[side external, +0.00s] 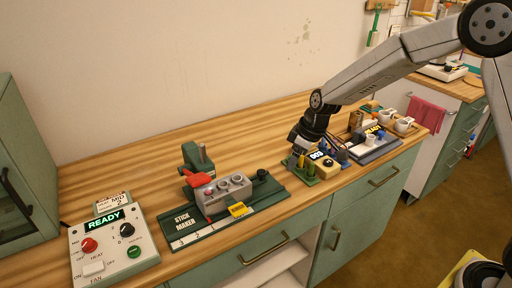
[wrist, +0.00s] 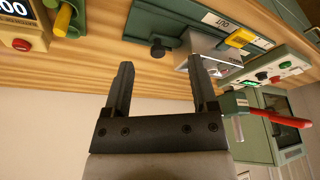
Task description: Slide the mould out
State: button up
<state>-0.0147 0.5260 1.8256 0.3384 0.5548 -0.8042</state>
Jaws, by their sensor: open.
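The mould, a grey metal block (side external: 223,196) with round holes on top and a yellow tab (side external: 238,210) on its front, sits on the green stick maker base (side external: 183,236). A green clamp with a red handle (side external: 199,178) stands at its back left. A black knob (side external: 262,173) is at the base's right end. My gripper (side external: 297,143) is above the bench to the right of the base. In the wrist view my gripper (wrist: 160,68) is open and empty, and the mould (wrist: 218,62) shows partly behind the right finger, apart from it as far as I can tell.
A control box (side external: 112,245) reading READY stands at the left, beside a green cabinet (side external: 22,165). A yellow device with a display (side external: 322,162) and a green holder (side external: 299,168) are close to my gripper. White cups (side external: 404,125) and a tray are farther right. Bench behind the base is clear.

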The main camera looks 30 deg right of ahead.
aim_at(262, 171)
jog(key=w+a+f+n+y, duration=0.1)
jog(key=w+a+n, duration=0.1)
jog(key=w, duration=0.4)
jog(key=shift+w+f+n, duration=0.25)
jog(key=shift+w+n, duration=0.05)
jog(key=shift+w, duration=0.1)
jog(key=shift+f, duration=0.1)
jog(key=shift+x, duration=3.8)
jog(key=shift+w+a, duration=0.1)
grip_shut()
